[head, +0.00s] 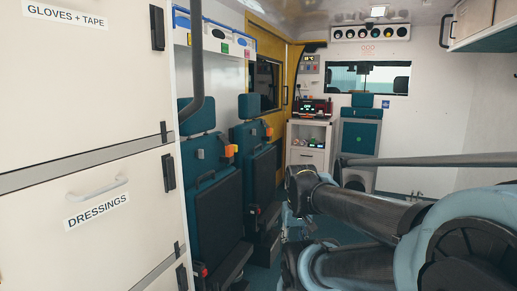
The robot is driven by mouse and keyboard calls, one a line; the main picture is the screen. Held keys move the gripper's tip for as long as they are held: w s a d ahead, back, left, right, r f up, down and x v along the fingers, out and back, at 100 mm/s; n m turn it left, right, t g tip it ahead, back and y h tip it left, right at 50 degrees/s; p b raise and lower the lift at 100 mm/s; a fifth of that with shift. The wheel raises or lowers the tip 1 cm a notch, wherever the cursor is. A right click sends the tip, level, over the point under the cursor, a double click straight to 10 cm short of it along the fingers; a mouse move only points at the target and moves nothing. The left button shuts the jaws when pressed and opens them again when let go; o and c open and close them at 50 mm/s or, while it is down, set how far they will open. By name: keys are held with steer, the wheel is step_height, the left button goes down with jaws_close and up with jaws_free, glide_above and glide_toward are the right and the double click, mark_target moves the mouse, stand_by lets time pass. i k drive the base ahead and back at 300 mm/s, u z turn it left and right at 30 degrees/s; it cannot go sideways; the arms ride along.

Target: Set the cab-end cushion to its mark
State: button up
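At the far cab end, a teal seat has a small headrest cushion (366,101) above a larger teal back cushion (359,136) in a pale frame. Both look upright, and a small gap shows between them. I cannot tell which of them is the cab-end cushion, and I can make out no mark for it. My arm (362,208) fills the lower right in dark and pale blue links. It hides the floor and whatever is low in front of that seat. I cannot make out my gripper in this view.
White cabinets with a dressings drawer (97,209) stand close on the left. Two teal side seats (212,165) line the left wall. A white cabinet (308,154) carries a monitor (315,107). A long grey bar (430,160) crosses at right. Little floor shows.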

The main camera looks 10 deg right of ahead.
mark_target(260, 165)
steer(key=z, duration=0.15)
steer(key=i, duration=1.05)
steer(key=u, duration=0.3)
